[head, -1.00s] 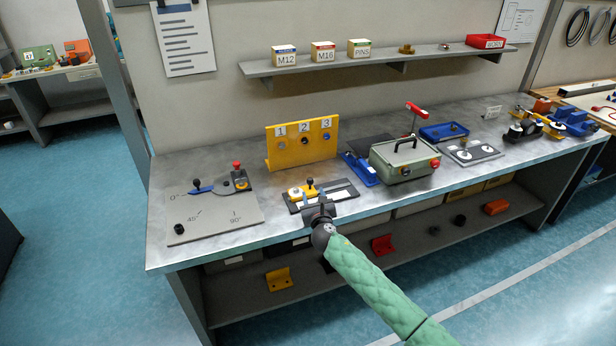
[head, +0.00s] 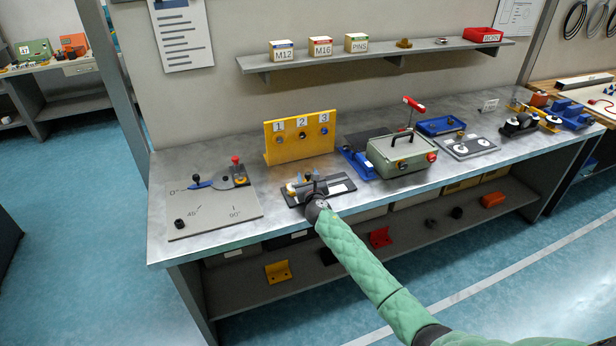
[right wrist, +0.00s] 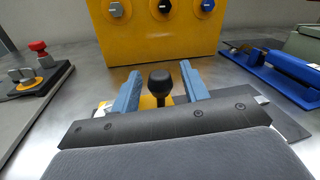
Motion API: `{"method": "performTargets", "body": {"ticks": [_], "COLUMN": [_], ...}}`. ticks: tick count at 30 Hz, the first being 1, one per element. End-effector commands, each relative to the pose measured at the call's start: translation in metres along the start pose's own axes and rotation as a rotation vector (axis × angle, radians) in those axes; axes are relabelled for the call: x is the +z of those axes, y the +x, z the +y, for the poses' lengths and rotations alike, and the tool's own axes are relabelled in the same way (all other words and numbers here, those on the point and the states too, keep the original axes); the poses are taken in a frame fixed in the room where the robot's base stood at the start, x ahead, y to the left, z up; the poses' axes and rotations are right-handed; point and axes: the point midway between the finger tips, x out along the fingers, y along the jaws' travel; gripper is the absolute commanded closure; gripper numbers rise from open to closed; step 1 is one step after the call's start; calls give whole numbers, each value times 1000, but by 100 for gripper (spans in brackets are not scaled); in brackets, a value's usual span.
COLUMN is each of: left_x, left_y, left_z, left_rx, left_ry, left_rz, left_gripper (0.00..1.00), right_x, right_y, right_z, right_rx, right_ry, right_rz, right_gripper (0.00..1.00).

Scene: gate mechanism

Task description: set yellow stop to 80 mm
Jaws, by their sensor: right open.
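The yellow stop (head: 291,187) sits on a dark slide plate (head: 340,187) near the bench's front edge. In the right wrist view its black knob (right wrist: 160,82) stands upright between my two blue fingers, with a gap on each side. A bit of the yellow body (right wrist: 148,102) shows below the knob. My right gripper (right wrist: 160,90) is open around the knob; in the head view the gripper (head: 305,181) covers much of the stop. The scale marks cannot be read. My left gripper is not in view.
A yellow panel (head: 300,150) numbered 1 to 3 stands behind the slide plate. A grey angle board (head: 215,207) with a blue lever lies to the left. A green box (head: 400,155) and a blue fixture (head: 358,167) stand to the right.

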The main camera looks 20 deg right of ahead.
Motion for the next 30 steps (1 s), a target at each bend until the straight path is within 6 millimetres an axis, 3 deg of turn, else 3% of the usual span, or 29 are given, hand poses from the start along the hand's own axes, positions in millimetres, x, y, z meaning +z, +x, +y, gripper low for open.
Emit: {"method": "performTargets", "body": {"ticks": [1, 8, 14, 24, 30], "left_x": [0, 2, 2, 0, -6], "left_y": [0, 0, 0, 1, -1], "left_z": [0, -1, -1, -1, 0], "left_rx": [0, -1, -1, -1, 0], "left_ry": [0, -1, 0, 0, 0], "left_rz": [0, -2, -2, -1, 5], "left_gripper": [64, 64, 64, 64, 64], "right_x": [0, 0, -1, -12, -14], "right_y": [0, 0, 1, 12, 16], "right_z": [0, 0, -5, -61, -77], "right_rx": [0, 0, 0, -2, -1], "right_ry": [0, 0, -1, -3, 0], "right_rz": [0, 0, 0, -2, -1], "right_gripper": [57, 100, 100, 100, 100]}}
